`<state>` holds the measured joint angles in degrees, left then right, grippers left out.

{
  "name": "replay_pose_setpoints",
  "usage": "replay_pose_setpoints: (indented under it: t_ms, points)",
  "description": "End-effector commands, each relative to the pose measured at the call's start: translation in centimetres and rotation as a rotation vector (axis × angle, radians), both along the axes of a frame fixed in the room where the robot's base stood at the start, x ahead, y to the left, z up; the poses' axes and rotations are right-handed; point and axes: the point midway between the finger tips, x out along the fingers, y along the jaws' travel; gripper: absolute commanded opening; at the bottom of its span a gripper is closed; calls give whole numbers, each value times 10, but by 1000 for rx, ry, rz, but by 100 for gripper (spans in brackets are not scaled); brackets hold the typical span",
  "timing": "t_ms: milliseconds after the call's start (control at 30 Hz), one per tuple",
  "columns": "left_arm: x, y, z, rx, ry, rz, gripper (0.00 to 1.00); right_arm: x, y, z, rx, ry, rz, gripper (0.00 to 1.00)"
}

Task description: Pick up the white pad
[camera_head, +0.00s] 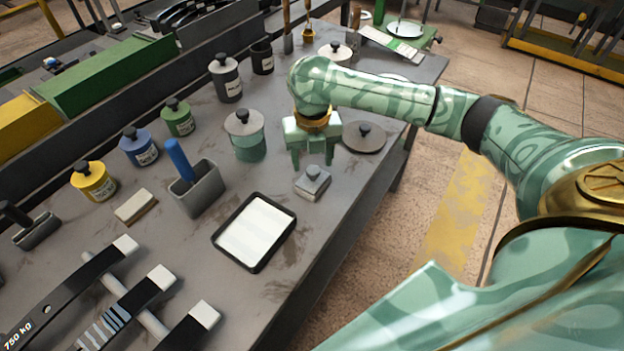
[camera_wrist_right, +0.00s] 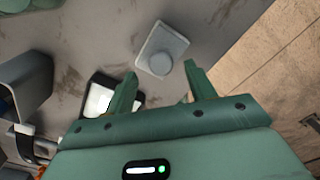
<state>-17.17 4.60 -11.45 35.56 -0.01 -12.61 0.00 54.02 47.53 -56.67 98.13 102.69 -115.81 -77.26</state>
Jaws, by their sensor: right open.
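A white flat pad-like surface (camera_head: 255,232) lies inside a black-rimmed tray (camera_head: 219,249) on the grey bench; I cannot tell if it is a loose piece. Part of it shows in the right wrist view (camera_wrist_right: 98,100), behind a finger. A small pale grey block with a round knob (camera_head: 312,187) stands behind and right of the tray. My right gripper (camera_head: 313,160) is open and empty, pointing down just above and behind this block. In the right wrist view the block (camera_wrist_right: 155,42) lies beyond the spread fingertips (camera_wrist_right: 160,70), apart from them. My left gripper is out of view.
A white-topped block with a wooden base (camera_head: 136,207) and a grey holder with a blue handle (camera_head: 195,190) stand left. A lidded green jar (camera_head: 249,145) and a round knobbed lid (camera_head: 365,138) flank my gripper. The bench edge is close on the right.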

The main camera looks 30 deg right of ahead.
Motion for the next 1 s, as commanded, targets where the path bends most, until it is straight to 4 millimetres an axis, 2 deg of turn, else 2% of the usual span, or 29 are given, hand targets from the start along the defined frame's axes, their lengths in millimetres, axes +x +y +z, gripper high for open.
replay_pose_setpoints:
  t_ms: [33, 200, 433, 467, 600, 633, 1000]
  points:
    - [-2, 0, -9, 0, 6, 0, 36, -1, 0, -14, 0, 6, 0, 55]
    - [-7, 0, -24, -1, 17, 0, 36, -1, -2, -42, 0, 5, 1, 55]
    - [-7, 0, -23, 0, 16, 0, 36, 0, -2, -42, -1, 0, 1, 55]
    - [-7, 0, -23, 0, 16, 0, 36, 0, -2, -42, -1, 0, 1, 52]
    - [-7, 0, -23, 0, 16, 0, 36, 0, -2, -42, -1, 0, 1, 13]
    - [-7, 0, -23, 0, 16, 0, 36, 0, -2, -42, -1, 0, 1, 7]
    - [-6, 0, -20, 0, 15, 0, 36, 0, -2, -37, 0, -1, 1, 6]
